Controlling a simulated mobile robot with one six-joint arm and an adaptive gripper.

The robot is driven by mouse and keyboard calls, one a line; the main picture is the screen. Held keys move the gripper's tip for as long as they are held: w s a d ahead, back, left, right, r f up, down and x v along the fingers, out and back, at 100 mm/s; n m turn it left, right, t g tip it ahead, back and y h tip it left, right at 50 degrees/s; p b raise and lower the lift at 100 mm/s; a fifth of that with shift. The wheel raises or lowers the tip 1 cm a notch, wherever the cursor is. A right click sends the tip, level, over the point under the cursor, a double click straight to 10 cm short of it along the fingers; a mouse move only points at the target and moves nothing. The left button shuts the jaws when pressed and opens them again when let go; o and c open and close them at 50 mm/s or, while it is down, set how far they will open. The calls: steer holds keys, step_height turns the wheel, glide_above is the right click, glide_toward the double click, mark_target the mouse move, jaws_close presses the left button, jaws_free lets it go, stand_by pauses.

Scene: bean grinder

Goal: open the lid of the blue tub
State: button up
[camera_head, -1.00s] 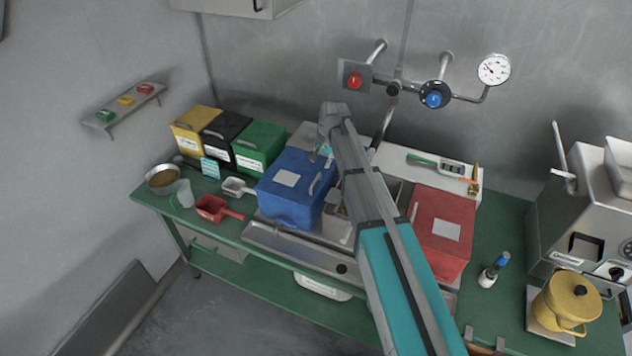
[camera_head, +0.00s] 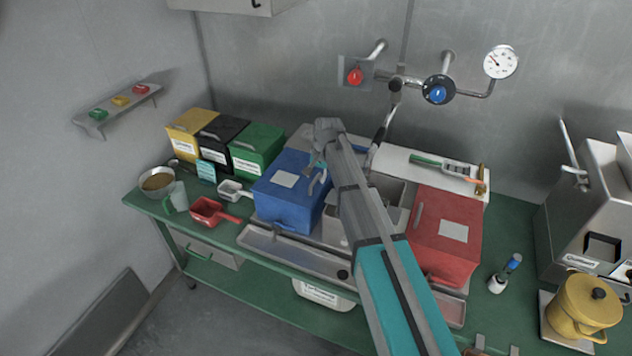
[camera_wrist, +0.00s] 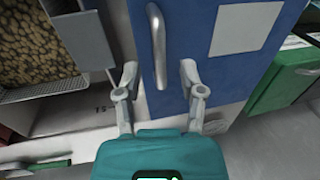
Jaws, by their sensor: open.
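The blue tub (camera_head: 288,207) stands on the green bench, left of my arm in the head view. Its lid (camera_head: 262,184) is shut, with a pale label on top and a metal bar handle (camera_head: 318,183) near the right edge. In the wrist view the blue lid (camera_wrist: 200,80) fills the upper middle, and the handle (camera_wrist: 157,48) stands upright in the picture. My gripper (camera_wrist: 158,80) is open, one finger on each side of the handle's lower end. I cannot tell whether either finger touches it. In the head view my arm's end hides most of the gripper.
A grey bin of brown beans (camera_wrist: 35,45) adjoins the blue tub. A red tub (camera_head: 445,235) stands right of my arm. Green (camera_head: 257,150), black and yellow tubs stand behind left. A red scoop (camera_head: 208,210) and a metal bowl (camera_head: 157,182) lie near the bench's left end.

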steer(key=shift+a+f, duration=0.1)
steer(key=shift+f, duration=0.35)
steer(key=shift+b, duration=0.3)
jaws_close()
